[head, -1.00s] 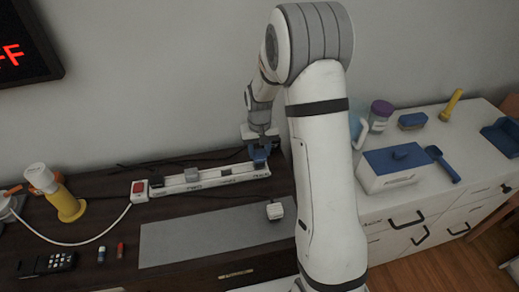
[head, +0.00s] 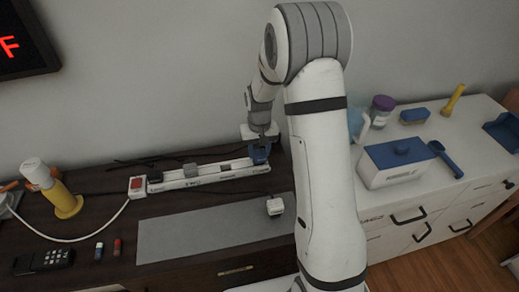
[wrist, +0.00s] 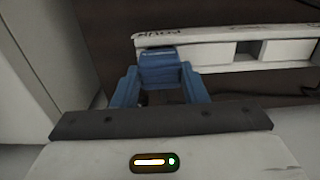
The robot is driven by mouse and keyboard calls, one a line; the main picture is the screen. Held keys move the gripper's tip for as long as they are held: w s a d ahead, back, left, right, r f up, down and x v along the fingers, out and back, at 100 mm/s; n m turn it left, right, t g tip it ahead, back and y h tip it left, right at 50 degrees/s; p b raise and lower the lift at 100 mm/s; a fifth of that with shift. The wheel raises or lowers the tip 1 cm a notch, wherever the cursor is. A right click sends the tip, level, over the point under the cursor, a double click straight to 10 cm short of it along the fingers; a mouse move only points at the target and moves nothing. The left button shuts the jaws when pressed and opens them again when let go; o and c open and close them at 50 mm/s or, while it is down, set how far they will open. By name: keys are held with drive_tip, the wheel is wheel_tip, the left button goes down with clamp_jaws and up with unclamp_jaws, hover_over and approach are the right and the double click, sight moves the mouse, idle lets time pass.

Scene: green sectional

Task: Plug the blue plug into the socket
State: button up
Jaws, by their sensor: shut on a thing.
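The white power strip (head: 205,182) lies on the dark desk near the wall. My gripper (head: 259,155) is over its right end, fingers pointing down. In the wrist view my gripper (wrist: 160,92) has blue fingers shut on the blue plug (wrist: 160,62). The plug is at the end of the strip (wrist: 215,58) beside an upside-down label that seems to read "FOUR". Its underside is hidden, so I cannot tell whether it is seated or just above the socket. An empty socket recess (wrist: 248,48) shows beside it.
A black plug (head: 153,179) and a grey plug (head: 190,170) are on the strip. A white block (head: 275,206) sits on the grey mat (head: 205,230). A yellow-based bottle (head: 65,205) stands left. A white box with blue lid (head: 395,155) is right.

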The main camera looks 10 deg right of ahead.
sight(259, 153)
drive_tip(key=shift+f+b, duration=0.3)
drive_tip(key=shift+f, duration=0.2)
drive_tip(key=o, duration=1.1)
drive_tip(key=shift+c, duration=0.2)
drive_tip(key=shift+r, duration=3.9)
drive_tip(key=shift+r, duration=0.15)
drive_tip(key=s+r+t, duration=0.1)
drive_tip(key=s+r, duration=0.5)
drive_tip(key=s, duration=0.7)
drive_tip(key=s+r+t, duration=0.1)
drive_tip(key=s+r, duration=0.5)
drive_tip(key=s, duration=0.6)
drive_tip(key=shift+s+d+t, duration=0.25)
drive_tip(key=shift+s+t, duration=0.05)
drive_tip(key=shift+s, duration=0.05)
